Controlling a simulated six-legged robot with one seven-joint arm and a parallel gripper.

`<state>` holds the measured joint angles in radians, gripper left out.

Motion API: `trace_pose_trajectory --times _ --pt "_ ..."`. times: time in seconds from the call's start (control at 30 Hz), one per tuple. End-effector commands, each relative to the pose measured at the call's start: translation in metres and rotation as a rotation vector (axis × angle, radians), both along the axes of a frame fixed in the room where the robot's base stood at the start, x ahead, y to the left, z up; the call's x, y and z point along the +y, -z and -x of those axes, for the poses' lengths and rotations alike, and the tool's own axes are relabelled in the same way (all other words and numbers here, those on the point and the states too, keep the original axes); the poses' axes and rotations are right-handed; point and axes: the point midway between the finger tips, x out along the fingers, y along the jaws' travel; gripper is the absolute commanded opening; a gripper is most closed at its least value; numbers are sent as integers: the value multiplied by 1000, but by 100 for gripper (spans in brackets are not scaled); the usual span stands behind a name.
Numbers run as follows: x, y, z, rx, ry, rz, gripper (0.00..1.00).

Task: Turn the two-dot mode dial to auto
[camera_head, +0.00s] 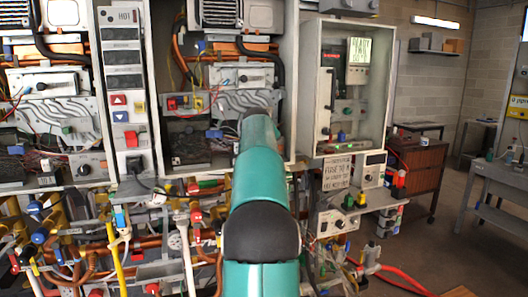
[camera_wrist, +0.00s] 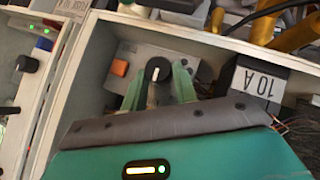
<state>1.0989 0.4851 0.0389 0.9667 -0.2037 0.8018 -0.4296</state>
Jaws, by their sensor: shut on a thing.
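In the wrist view, a round black dial (camera_wrist: 157,69) with a white pointer line sits on a pale grey panel inside a cabinet. The pointer runs roughly up and down in the picture. My gripper (camera_wrist: 159,78) has its two green fingers on either side of this dial and is shut on it. I cannot make out any dots or an auto mark around the dial. In the head view, my arm reaches into the middle cabinet and hides the gripper and the held dial.
An orange button (camera_wrist: 120,68) is left of the dial. A black block with a "10 A" label (camera_wrist: 258,83) is at right. The cabinet wall (camera_wrist: 76,65) rises close on the left.

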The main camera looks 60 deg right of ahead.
Motion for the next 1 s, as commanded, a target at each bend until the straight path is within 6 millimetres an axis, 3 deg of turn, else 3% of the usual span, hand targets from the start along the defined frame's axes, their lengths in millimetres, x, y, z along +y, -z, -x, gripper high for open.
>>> trace_pose_trajectory --times 0.53,0.57,0.6,1.0 --pt "-1 -1 1 -25 2 -24 6" --pt "-1 0 1 -24 1 -24 31" --pt "-1 0 1 -24 1 -24 38" --pt "5 -5 2 -24 1 -22 38"
